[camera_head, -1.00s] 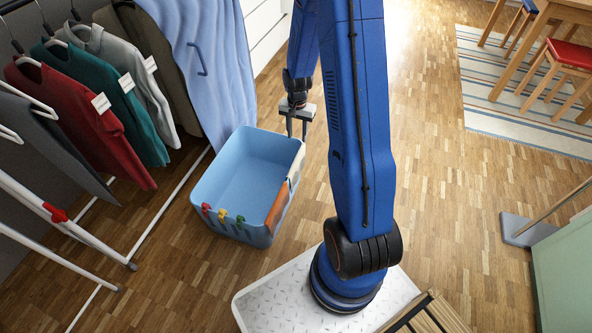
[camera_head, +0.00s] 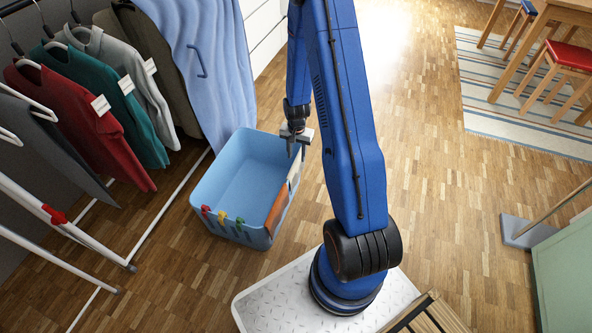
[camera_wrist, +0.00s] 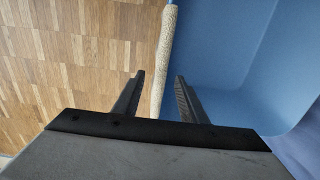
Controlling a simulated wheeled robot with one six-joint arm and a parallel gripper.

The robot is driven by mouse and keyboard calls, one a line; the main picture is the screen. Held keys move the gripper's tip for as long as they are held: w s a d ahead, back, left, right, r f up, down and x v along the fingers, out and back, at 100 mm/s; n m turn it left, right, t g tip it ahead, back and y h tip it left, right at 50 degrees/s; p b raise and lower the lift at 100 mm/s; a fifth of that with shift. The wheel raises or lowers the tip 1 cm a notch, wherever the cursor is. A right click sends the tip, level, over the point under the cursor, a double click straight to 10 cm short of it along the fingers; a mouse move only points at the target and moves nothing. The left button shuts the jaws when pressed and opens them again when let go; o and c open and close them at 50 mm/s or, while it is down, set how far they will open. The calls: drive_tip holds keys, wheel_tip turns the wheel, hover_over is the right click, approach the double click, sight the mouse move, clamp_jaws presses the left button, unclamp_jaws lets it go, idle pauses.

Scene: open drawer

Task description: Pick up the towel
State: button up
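A light blue basket (camera_head: 238,172) stands on the floor, seemingly empty inside. A cream, textured cloth, likely the towel (camera_head: 294,172), hangs over its right rim; a brown-orange piece (camera_head: 277,209) lies on the same rim nearer me. In the wrist view the cream cloth (camera_wrist: 165,50) shows as a narrow strip along the rim, beside the basket's blue inside (camera_wrist: 225,45). My gripper (camera_head: 297,153) is at the far right corner of the basket. In the wrist view my gripper (camera_wrist: 158,76) is open, with the cloth strip between its fingers. I cannot tell whether it touches.
Red, yellow and green clips (camera_head: 222,216) sit on the basket's near rim. A clothes rack with hanging shirts (camera_head: 95,105) and a light blue cloth (camera_head: 200,60) stands left. White drawers (camera_head: 262,30) are behind.

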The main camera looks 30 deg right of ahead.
sight(296, 161)
drive_tip(key=shift+a+f, duration=0.2)
drive_tip(key=shift+f, duration=2.35)
drive_tip(key=shift+c, duration=0.5)
clamp_jaws()
